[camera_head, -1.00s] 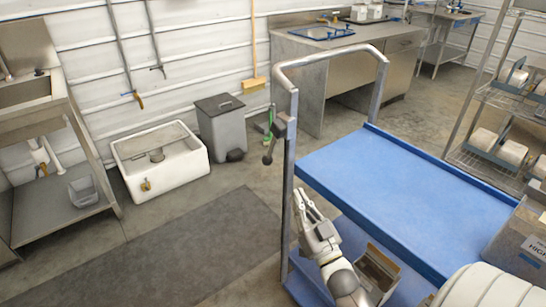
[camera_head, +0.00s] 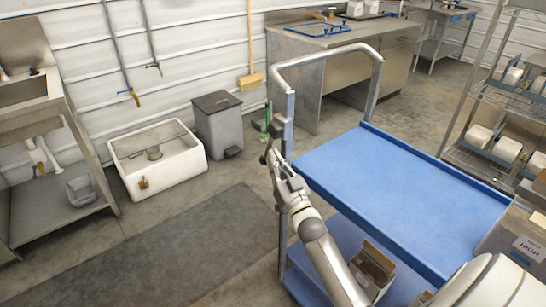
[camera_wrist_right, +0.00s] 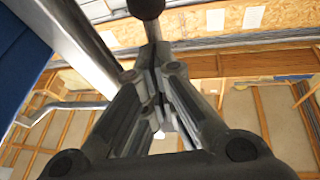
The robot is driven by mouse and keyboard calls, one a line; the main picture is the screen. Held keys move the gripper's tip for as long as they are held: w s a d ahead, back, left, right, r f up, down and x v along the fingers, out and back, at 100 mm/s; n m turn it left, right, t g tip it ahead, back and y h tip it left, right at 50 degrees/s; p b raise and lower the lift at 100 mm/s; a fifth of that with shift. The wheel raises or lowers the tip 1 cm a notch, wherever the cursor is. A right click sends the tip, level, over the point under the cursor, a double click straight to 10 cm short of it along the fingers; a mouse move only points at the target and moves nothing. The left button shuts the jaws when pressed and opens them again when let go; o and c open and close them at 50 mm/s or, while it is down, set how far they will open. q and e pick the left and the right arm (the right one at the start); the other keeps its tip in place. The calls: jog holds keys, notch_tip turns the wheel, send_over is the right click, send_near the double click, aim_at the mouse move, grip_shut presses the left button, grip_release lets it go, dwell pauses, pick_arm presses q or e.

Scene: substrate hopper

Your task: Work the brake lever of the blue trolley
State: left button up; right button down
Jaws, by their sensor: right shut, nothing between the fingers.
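The blue trolley (camera_head: 400,190) stands at the right of the head view, with a grey push-handle frame at its left end. The brake lever (camera_head: 263,158), dark with a round black knob, hangs from a bracket on the near handle post. My right gripper (camera_head: 272,156) is shut and empty, its fingertips beside the lever near the knob. In the right wrist view the black knob (camera_wrist_right: 146,8) shows at the top, just beyond the closed fingertips (camera_wrist_right: 155,55). I cannot tell whether they touch it. My left gripper is not in view.
A white floor basin (camera_head: 155,160) and a grey bin (camera_head: 218,125) stand behind left. The dark floor mat (camera_head: 190,250) is clear.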

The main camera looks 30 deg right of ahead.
jog(key=shift+w+r, duration=0.15)
jog(key=shift+w, duration=0.3)
